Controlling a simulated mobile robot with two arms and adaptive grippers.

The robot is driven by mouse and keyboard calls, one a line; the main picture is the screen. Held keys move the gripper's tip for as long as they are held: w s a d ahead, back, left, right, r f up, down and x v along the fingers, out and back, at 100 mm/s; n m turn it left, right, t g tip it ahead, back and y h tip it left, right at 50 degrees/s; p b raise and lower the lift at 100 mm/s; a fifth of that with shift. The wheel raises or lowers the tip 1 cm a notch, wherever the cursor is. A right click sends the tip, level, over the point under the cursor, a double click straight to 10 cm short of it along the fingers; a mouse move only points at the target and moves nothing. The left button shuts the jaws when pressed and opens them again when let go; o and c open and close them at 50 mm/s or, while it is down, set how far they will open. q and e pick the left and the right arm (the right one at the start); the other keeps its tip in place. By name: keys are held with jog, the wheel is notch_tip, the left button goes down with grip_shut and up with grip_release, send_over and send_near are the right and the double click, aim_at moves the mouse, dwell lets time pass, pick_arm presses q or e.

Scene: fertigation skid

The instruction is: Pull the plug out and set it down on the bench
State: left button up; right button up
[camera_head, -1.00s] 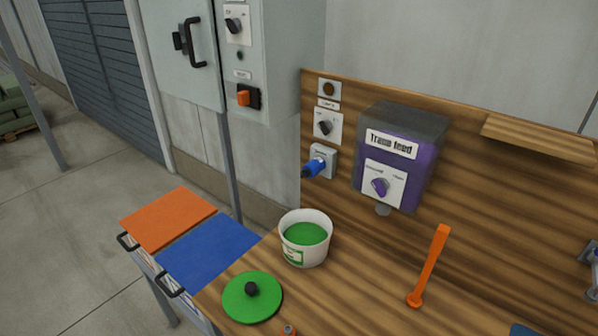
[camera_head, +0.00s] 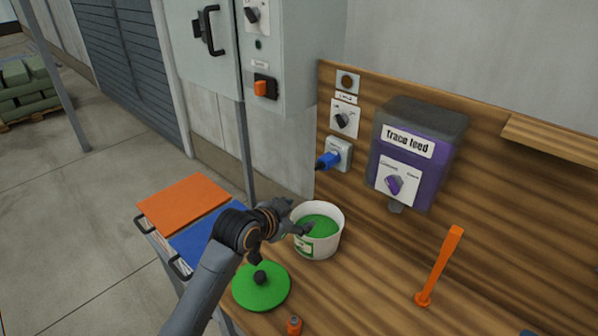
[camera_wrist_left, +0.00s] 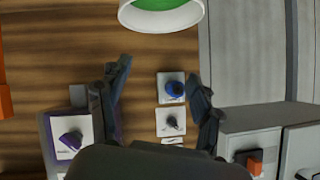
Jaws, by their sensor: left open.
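The blue plug (camera_head: 328,160) sits in the pale socket plate (camera_head: 341,153) on the wooden backboard, its dark end pointing down and left. My left gripper (camera_head: 296,217) is in front of the white tub, below and left of the plug, apart from it. In the left wrist view the gripper (camera_wrist_left: 158,75) has its fingers spread and empty; the plug (camera_wrist_left: 174,89) shows between them, farther off, closer to the right finger. The wooden bench (camera_head: 370,270) lies below the backboard. My right gripper is not in view.
A white tub (camera_head: 333,238) with green contents stands behind my left gripper. The purple feeder (camera_head: 405,175) is right of the plug. Bench centre is clear.

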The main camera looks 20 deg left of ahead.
pick_arm(q)
jog(key=t, duration=0.2)
send_near(321, 165)
jog(key=s, duration=0.1)
jog(key=shift+m, duration=0.3)
jog(key=p+x, duration=0.1)
jog(key=x, duration=0.3)
jog(key=p+x, duration=0.1)
jog(key=x, duration=0.3)
jog(key=p+x, duration=0.1)
jog(key=x, duration=0.3)
jog(key=shift+w+r, duration=0.2)
jog(key=shift+w, duration=0.3)
jog(key=shift+c, duration=0.4)
grip_shut()
jog(key=shift+f, duration=0.2)
